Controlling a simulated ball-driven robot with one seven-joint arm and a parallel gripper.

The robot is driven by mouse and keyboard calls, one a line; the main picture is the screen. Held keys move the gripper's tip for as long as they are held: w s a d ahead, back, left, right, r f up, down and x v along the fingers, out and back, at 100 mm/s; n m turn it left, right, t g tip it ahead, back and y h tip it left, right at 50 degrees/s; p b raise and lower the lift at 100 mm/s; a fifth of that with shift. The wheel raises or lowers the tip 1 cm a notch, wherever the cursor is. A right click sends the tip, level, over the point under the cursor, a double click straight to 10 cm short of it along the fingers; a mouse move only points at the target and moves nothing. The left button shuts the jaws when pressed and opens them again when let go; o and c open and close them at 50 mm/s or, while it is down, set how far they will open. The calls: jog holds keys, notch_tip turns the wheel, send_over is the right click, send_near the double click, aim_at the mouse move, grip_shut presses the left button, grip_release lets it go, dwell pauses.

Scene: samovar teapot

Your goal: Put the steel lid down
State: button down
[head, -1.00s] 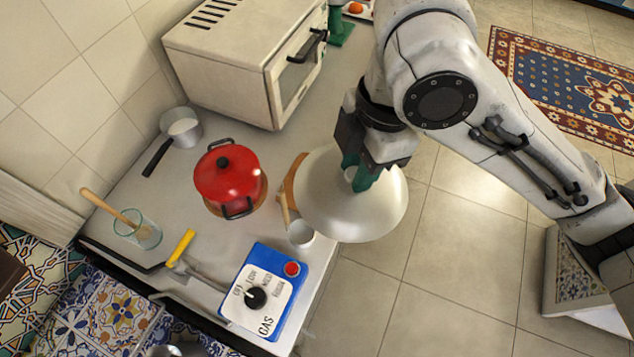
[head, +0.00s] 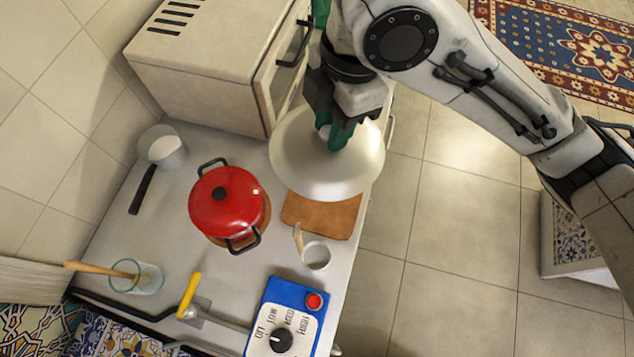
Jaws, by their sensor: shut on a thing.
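The steel lid (head: 300,165) is a wide, pale, shiny dome in the upper middle of the head view. My gripper (head: 338,138), with green fingers, is shut on the knob at the lid's top. The lid is over the right part of the grey counter (head: 185,255), between the oven and a brown board (head: 322,214), and hides part of the board's far end. I cannot tell whether the lid's rim touches the counter or hangs just above it.
A red pot (head: 226,203) stands left of the lid. A beige oven (head: 205,75) is behind it. A small white cup (head: 316,255), a blue gas control box (head: 288,320), a saucepan (head: 162,150) and a glass jar (head: 148,278) are also there. Tiled floor lies right of the counter edge.

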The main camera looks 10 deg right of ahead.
jog(key=shift+w+a, duration=0.15)
jog(key=shift+w, duration=0.15)
jog(key=shift+w+a+f+b, duration=0.1)
jog(key=shift+w+f+b, duration=0.15)
jog(key=shift+f, duration=0.2)
jog(key=shift+s+f+b, duration=0.3)
jog(key=shift+f+b, duration=0.05)
jog(key=shift+b, duration=0.1)
jog(key=shift+w+f+b, duration=0.15)
jog(key=shift+f+b, duration=0.2)
jog(key=shift+f, duration=0.25)
jog(key=shift+f+b, duration=4.2)
jog(key=shift+f, duration=6.35)
jog(key=c, duration=0.9)
grip_release()
jog(key=shift+f, duration=0.1)
jog(key=shift+o, duration=0.2)
